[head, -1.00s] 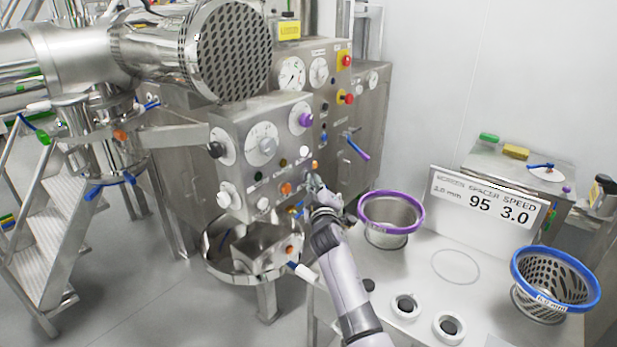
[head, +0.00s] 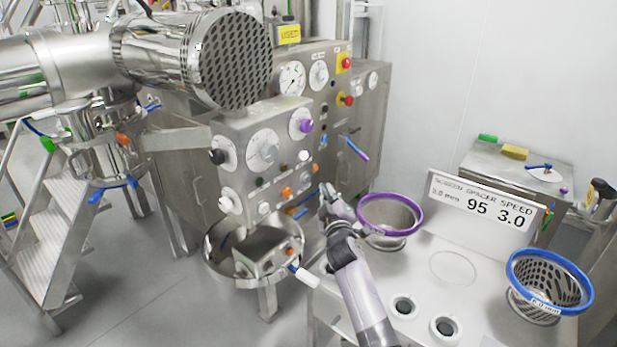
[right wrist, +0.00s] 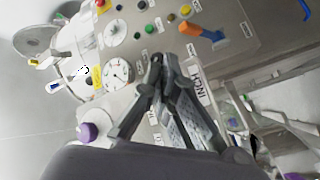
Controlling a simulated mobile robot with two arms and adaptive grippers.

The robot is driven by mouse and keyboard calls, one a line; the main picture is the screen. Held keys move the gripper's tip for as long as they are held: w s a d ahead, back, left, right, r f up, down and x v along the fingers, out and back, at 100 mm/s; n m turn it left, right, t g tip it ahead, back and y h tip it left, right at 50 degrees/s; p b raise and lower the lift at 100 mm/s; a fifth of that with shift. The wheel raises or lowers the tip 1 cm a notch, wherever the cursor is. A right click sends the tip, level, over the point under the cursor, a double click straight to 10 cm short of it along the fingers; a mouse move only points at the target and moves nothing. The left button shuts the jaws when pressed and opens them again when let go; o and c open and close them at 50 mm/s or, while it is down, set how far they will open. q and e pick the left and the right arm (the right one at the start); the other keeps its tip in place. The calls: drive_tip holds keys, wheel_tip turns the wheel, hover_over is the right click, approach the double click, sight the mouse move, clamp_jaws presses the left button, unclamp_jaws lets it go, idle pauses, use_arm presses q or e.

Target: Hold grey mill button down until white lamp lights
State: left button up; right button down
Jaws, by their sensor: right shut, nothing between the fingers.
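The steel mill control panel (head: 232,150) stands in the middle of the head view, with knobs and small coloured buttons on its front. A round white fitting (head: 303,156), possibly the white lamp, is below the purple knob; I cannot tell whether it is lit. I cannot single out the grey button with certainty. My right gripper (head: 326,190) is shut and empty, apart from the panel's lower right side. In the right wrist view its closed fingers (right wrist: 158,62) overlap part of a panel with buttons and a gauge. My left gripper is not in view.
A purple-rimmed screen (head: 390,199) sits close right of my right gripper on the white table (head: 420,275). A blue-rimmed screen (head: 550,254) and a sign (head: 485,205) are further right. A steel bowl (head: 215,262) is below the panel.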

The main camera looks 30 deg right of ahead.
drive_tip(key=shift+s+d+p, duration=0.2)
drive_tip(key=shift+s+d, duration=0.05)
drive_tip(key=shift+s, duration=0.3)
drive_tip(key=shift+s+d+p, duration=0.2)
drive_tip(key=shift+s, duration=0.3)
